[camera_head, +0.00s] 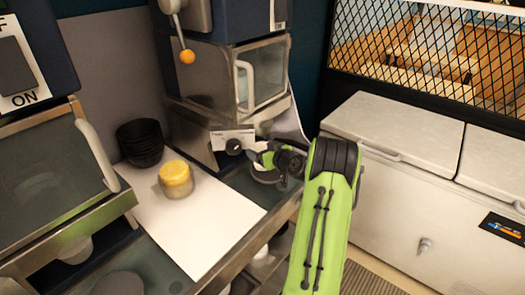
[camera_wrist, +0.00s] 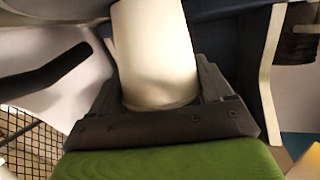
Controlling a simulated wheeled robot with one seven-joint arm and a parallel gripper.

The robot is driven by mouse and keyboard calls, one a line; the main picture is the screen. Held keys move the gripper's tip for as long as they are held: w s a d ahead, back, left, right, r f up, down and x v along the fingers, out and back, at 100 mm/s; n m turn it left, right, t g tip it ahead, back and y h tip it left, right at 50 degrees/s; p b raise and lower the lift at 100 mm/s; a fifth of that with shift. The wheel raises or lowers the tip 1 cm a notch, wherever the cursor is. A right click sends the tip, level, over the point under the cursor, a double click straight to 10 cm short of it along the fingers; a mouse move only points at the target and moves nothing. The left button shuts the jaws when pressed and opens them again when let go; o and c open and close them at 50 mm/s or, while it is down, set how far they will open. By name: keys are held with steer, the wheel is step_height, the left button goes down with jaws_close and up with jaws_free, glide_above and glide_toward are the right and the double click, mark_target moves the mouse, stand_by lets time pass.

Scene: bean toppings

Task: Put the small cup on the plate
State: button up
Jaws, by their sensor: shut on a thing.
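A white cup-like cylinder (camera_wrist: 155,45) fills the middle of the wrist view, tilted slightly. My gripper (camera_wrist: 160,92) is shut on it, with a dark finger on each side. In the head view my gripper (camera_head: 266,166) is beside the right edge of the counter, below the glass-doored machine. The held cup is mostly hidden there by the gripper. I cannot clearly make out a plate; a grey round disc (camera_head: 118,285) at the bottom left could be one.
A white board (camera_head: 205,222) lies on the counter, with free room at its front. The machine (camera_head: 225,80) rises behind my gripper. White chest freezers (camera_head: 400,130) are to the right.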

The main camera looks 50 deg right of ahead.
steer(key=o, duration=0.9)
